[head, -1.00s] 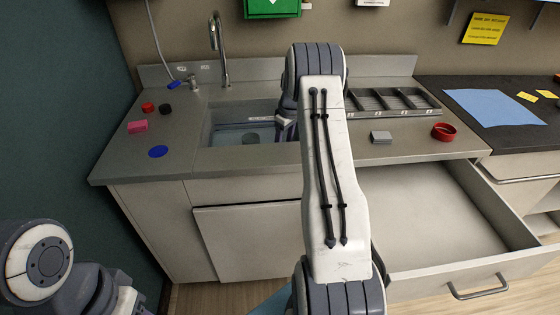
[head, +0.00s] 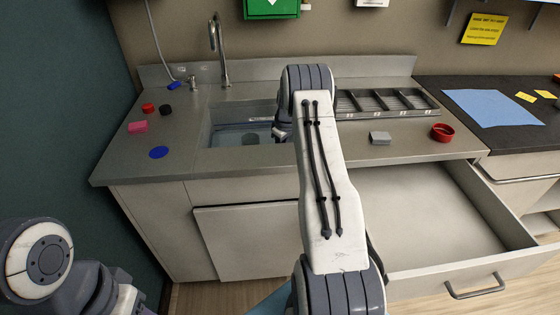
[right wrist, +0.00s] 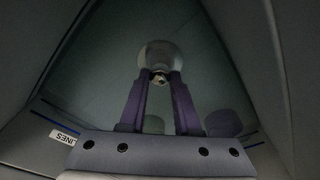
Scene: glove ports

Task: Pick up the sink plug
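The sink plug looks like a pale round piece (right wrist: 160,52) with a small shiny knob (right wrist: 160,77) in the right wrist view. My right gripper (right wrist: 161,82) has two purple fingers standing apart, one on each side of the knob. I cannot tell whether the fingertips touch it. In the head view my right arm reaches into the sink basin (head: 225,137), and its wrist (head: 284,127) is at the basin's right side. The arm hides the fingers and the plug there. My left arm is at the lower left; its gripper does not show clearly.
A dark round thing (head: 250,139) lies in the basin. The faucet (head: 218,50) stands behind it. A pink block (head: 138,127) and blue disc (head: 158,152) are on the left counter. A grey block (head: 380,138), red ring (head: 443,132) and rack (head: 385,103) are at right. The drawer (head: 430,215) is open.

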